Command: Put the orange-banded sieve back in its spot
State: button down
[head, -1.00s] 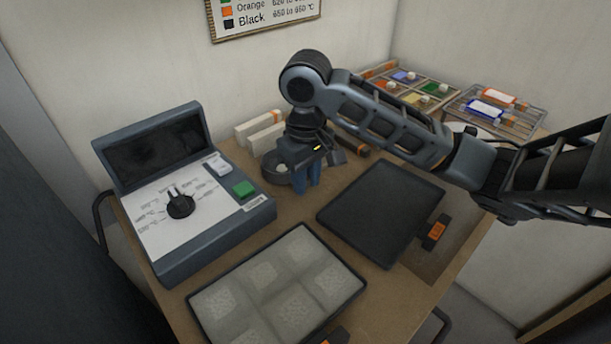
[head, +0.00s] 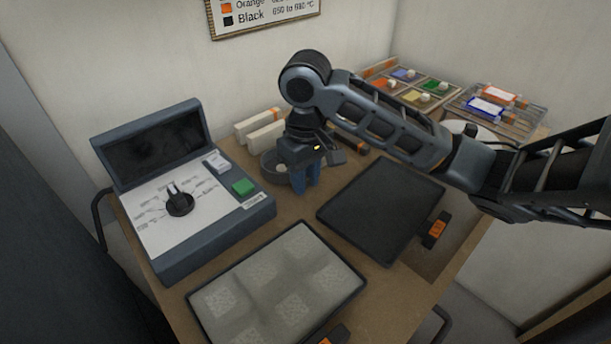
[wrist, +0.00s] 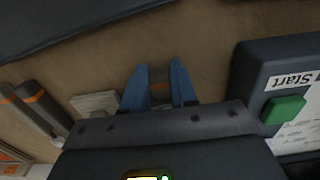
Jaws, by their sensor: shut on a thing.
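My gripper (head: 306,188) is above the table, in front of a round grey dish and left of the black plate.
The round grey dish (head: 270,165) is partly hidden behind my gripper. A control box with a green button (head: 243,188) stands left, a black plate (head: 372,225) right, and a tray of pale squares (head: 262,318) in front. Pale bars (head: 262,138), colour trays (head: 424,97) and a wire rack (head: 522,121) are behind.

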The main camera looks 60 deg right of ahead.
jog(key=c, duration=0.8)
grip_release()
notch_tip(320, 180, up, 8)
jog(key=p, duration=0.1)
jog(key=shift+p, duration=0.3)
jog(key=shift+f, duration=0.1)
